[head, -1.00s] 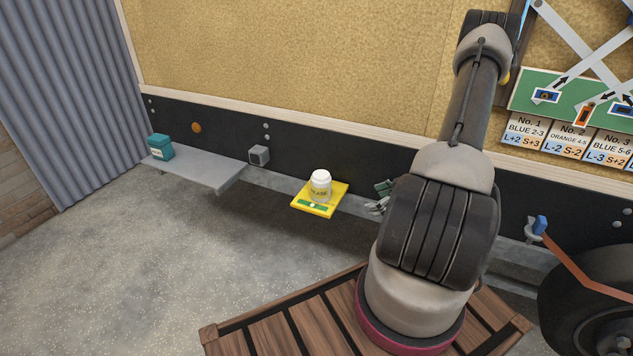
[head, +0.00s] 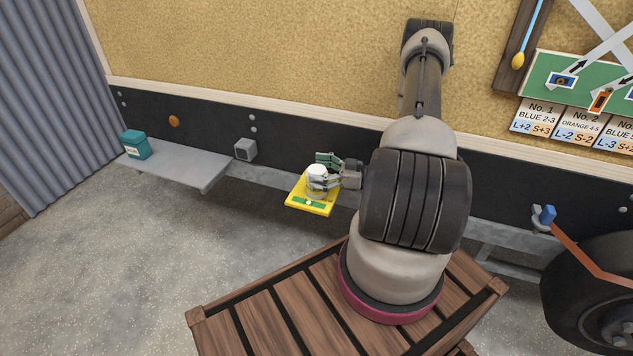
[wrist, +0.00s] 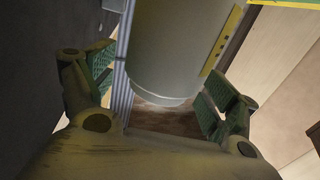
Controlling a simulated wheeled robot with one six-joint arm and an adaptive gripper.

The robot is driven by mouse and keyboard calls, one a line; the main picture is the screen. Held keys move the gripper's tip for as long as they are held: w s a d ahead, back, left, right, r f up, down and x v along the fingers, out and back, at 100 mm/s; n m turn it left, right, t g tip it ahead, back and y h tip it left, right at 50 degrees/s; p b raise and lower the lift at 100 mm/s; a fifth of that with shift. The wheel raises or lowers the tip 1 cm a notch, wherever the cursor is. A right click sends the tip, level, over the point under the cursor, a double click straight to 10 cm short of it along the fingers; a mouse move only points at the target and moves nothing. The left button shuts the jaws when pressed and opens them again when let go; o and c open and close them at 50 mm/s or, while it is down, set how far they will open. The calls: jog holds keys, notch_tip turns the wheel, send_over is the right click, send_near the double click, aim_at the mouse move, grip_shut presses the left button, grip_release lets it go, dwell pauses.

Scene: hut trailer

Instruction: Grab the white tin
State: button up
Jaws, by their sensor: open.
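The white tin (head: 317,173) stands upright on a small yellow shelf (head: 300,203) with a green strip, fixed to the trailer wall. My gripper (head: 322,173) reaches in from the right in the head view, its fingers on either side of the tin and partly hiding it. In the wrist view the tin (wrist: 172,55) fills the space in front of the palm. My open gripper (wrist: 158,95) has one green-padded finger on each side of it, with gaps showing between pads and tin.
A grey box (head: 245,150) is fixed to the dark wall strip. A blue knob (head: 547,215) and a tyre (head: 600,290) are at the right.

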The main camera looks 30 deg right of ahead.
jog(key=shift+w+a, duration=0.2)
jog(key=c, duration=1.4)
